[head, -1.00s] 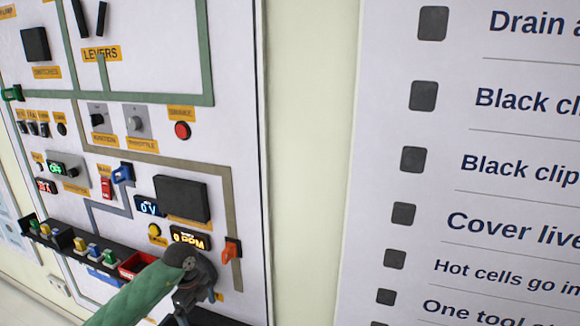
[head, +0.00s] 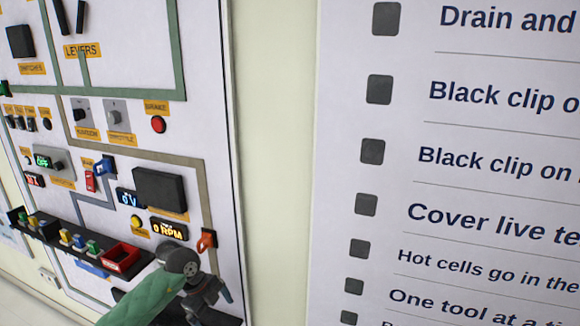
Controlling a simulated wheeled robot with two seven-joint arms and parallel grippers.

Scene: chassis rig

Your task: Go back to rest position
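One arm of mine, in a green sleeve, comes in from the lower left of the head view. It ends in a dark grey wrist and my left gripper (head: 222,296), low in front of the panel (head: 222,180). The gripper is seen from behind and the side, and its finger opening does not show clearly. I see nothing held in it. My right gripper is not in view.
The panel carries levers, switches, a red button (head: 158,124), a dark box (head: 160,189), an orange handle (head: 206,240) and a "0 RPM" display (head: 168,229). A black shelf (head: 49,232) has coloured blocks and a red bin (head: 122,256). A text board (head: 450,180) fills the right.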

